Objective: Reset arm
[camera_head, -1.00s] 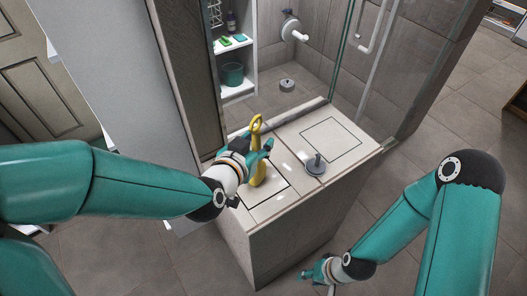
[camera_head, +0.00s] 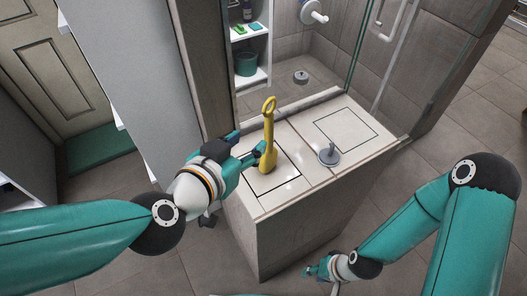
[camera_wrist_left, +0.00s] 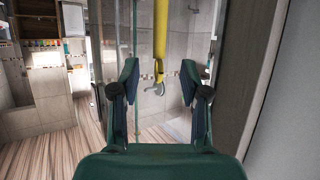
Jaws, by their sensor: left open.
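My left gripper (camera_head: 247,150) is open, just left of a yellow tool with a looped top (camera_head: 269,128). The tool stands upright on the left pale panel of the tiled counter (camera_head: 290,200). In the left wrist view the open fingers (camera_wrist_left: 160,85) have nothing between them at the tips. The yellow tool (camera_wrist_left: 160,40) shows beyond them at the top middle. My right gripper (camera_head: 318,270) hangs low in front of the counter, to the right. It is small in view, and I cannot tell its jaw state.
A grey round object with a knob (camera_head: 329,155) sits on the counter, right of the tool. Behind are a shower with glass (camera_head: 365,40) and a white shelf holding a green pot (camera_head: 245,63). A grey panel (camera_head: 125,80) stands at the left.

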